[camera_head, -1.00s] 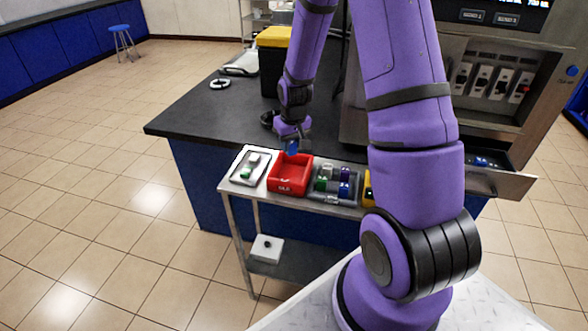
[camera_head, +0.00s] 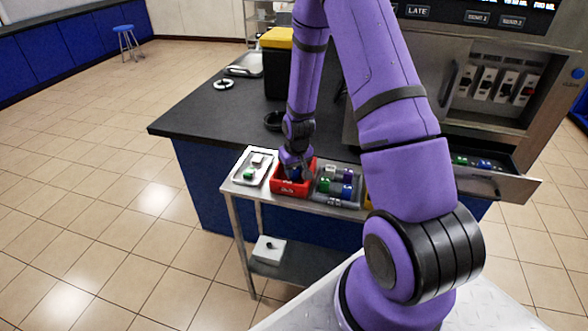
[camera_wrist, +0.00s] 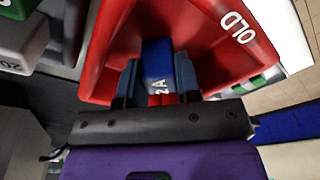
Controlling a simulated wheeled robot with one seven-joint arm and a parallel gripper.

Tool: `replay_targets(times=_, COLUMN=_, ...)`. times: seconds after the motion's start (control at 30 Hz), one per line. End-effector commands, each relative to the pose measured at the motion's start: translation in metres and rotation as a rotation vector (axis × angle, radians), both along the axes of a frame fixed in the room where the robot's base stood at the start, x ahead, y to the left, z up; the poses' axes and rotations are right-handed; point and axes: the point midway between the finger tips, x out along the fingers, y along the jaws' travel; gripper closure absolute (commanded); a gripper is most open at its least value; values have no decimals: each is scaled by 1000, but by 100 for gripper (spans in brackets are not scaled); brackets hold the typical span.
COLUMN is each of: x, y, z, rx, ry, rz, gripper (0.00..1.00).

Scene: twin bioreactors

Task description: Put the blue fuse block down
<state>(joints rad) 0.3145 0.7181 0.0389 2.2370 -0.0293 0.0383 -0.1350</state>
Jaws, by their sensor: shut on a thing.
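The blue fuse block (camera_wrist: 157,62) is in my gripper, seen in the wrist view with "2A" on it. My gripper (camera_wrist: 158,80) is shut on it, one finger on each side. The gripper (camera_head: 296,174) is low inside the red tray (camera_head: 288,188) marked OLD, which also shows in the wrist view (camera_wrist: 110,40). The block is within the tray's walls; I cannot tell whether it touches the tray floor. In the head view my gripper mostly hides the block.
A pale tray (camera_head: 250,168) with a green and a whitish block stands left of the red tray. A grey holder (camera_head: 325,196) with several coloured blocks stands right of it. All are on a narrow metal cart (camera_head: 232,190) by the dark counter (camera_head: 200,115). An open drawer (camera_head: 510,186) juts out at right.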

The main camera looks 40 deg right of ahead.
Motion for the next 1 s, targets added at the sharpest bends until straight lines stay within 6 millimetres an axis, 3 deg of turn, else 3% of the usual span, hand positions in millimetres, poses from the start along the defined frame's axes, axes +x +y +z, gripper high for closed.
replay_targets(times=0.23, x=0, y=0, z=-3, rx=0, ry=0, rz=0, gripper=92)
replay_targets(times=0.27, x=0, y=0, z=-2, rx=0, ry=0, rz=0, gripper=62)
replay_targets(times=0.33, x=0, y=0, z=-2, rx=0, ry=0, rz=0, gripper=46)
replay_targets(times=0.37, x=0, y=0, z=-2, rx=0, ry=0, rz=0, gripper=43)
replay_targets(times=0.73, x=0, y=0, z=3, rx=0, ry=-1, rz=0, gripper=43)
replay_targets(times=1.0, x=-5, y=0, z=40, rx=-1, ry=-4, rz=0, gripper=43)
